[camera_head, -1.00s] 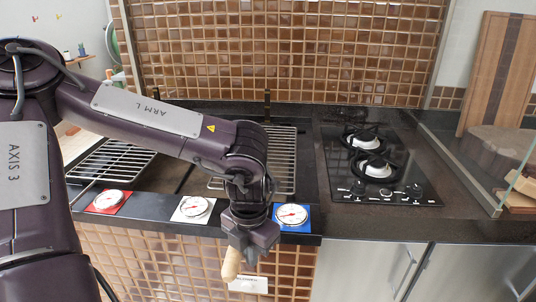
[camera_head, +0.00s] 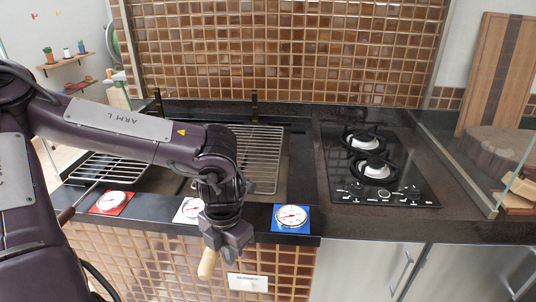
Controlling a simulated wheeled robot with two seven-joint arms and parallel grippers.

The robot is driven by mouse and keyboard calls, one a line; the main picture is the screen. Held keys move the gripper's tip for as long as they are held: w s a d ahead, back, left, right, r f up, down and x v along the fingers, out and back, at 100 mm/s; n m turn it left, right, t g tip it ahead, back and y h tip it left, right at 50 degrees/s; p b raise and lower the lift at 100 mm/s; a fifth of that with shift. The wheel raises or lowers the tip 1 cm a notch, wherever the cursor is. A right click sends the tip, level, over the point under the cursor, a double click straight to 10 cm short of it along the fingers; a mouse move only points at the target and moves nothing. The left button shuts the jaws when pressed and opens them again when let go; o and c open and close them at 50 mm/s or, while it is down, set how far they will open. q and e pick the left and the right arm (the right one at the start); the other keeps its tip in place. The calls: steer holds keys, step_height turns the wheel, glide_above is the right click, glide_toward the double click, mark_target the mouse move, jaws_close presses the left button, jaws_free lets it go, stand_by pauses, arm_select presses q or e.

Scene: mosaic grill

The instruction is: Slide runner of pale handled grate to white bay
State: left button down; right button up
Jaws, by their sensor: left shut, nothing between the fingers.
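The grate with the pale handle (camera_head: 265,160) is a wire rack lying on the dark counter, behind the gap between the white and blue gauge plates. My left arm covers its left part. Its pale wooden handle (camera_head: 207,264) sticks out low in front of the counter edge. My left gripper (camera_head: 226,254) is shut and empty, pointing down just right of the handle; I cannot tell whether they touch. The white plate with a gauge (camera_head: 188,211) marks the white bay and is partly hidden by my wrist. My right gripper is not in view.
A second grate (camera_head: 110,167) lies at the left behind the red gauge plate (camera_head: 111,202), with a dark handle (camera_head: 66,214). A blue gauge plate (camera_head: 291,218) is at the right. A black gas hob (camera_head: 400,192) stands right of the bays.

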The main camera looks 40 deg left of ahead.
arm_select(q)
steer(key=shift+s+a+r+p, duration=0.1)
steer(key=shift+s+a+p, duration=0.35)
steer(key=shift+a+p, duration=0.25)
steer(key=shift+s+a+p, duration=0.45)
steer(key=shift+a+p, duration=0.1)
steer(key=shift+a, duration=0.2)
steer(key=s+a+p, duration=0.6)
steer(key=a+p, duration=0.3)
steer(key=a, duration=0.1)
steer(key=shift+s+a, duration=0.25)
steer(key=shift+a, duration=0.05)
stand_by(0.6)
steer(key=shift+d, duration=0.1)
step_height(320, 180, up, 8)
steer(key=w+d+p, duration=0.1)
steer(key=p, duration=0.6)
steer(key=shift+d+p, duration=0.3)
stand_by(0.4)
